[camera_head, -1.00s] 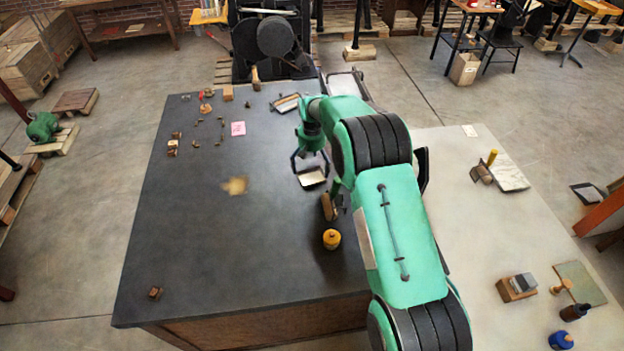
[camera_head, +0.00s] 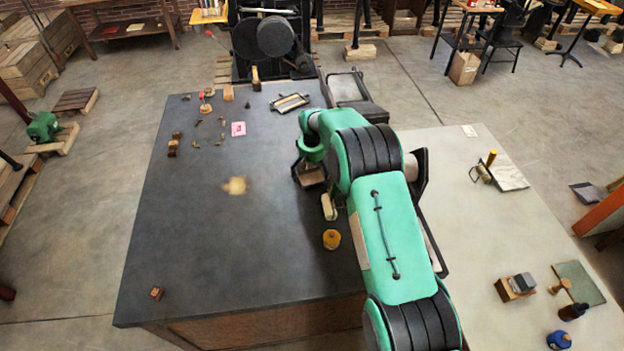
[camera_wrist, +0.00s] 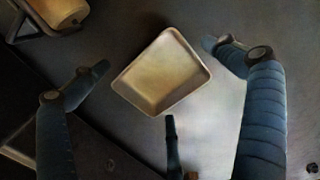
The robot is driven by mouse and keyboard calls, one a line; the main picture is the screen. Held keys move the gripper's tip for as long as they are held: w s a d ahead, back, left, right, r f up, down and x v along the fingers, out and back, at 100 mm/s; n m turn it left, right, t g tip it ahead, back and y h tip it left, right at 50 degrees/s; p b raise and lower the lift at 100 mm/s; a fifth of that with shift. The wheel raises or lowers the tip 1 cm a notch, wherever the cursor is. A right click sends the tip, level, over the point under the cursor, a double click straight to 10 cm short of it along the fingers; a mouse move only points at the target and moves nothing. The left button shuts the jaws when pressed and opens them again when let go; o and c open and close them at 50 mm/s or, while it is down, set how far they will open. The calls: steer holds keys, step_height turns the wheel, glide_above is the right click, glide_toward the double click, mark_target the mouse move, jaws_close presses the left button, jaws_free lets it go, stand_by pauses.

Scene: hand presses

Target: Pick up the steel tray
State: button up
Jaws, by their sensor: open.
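The steel tray (camera_wrist: 163,72) lies on the dark bench top, a shallow, pale, four-sided pan with a raised rim, in the middle of the wrist view. In the head view the tray (camera_head: 312,177) shows only in part below my wrist. My gripper (camera_wrist: 158,76) is open above it. One finger is at the tray's left, one at its right, and a third tip is below its lower edge. The fingers do not appear to hold it. In the head view my gripper (camera_head: 309,172) hides much of the tray.
A roller (camera_head: 328,207) and a yellow-lidded jar (camera_head: 331,239) stand close by on the dark bench (camera_head: 220,250). The roller also shows in the wrist view (camera_wrist: 62,10). A framed piece (camera_head: 290,103) lies farther back.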

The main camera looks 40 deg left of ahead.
mark_target(312, 179)
stand_by(0.4)
steer(key=c, duration=1.4)
steer(key=shift+r, duration=0.2)
steer(key=shift+c, duration=0.2)
step_height(312, 179, up, 10)
steer(key=shift+f+b, duration=0.15)
steer(key=shift+b, duration=0.3)
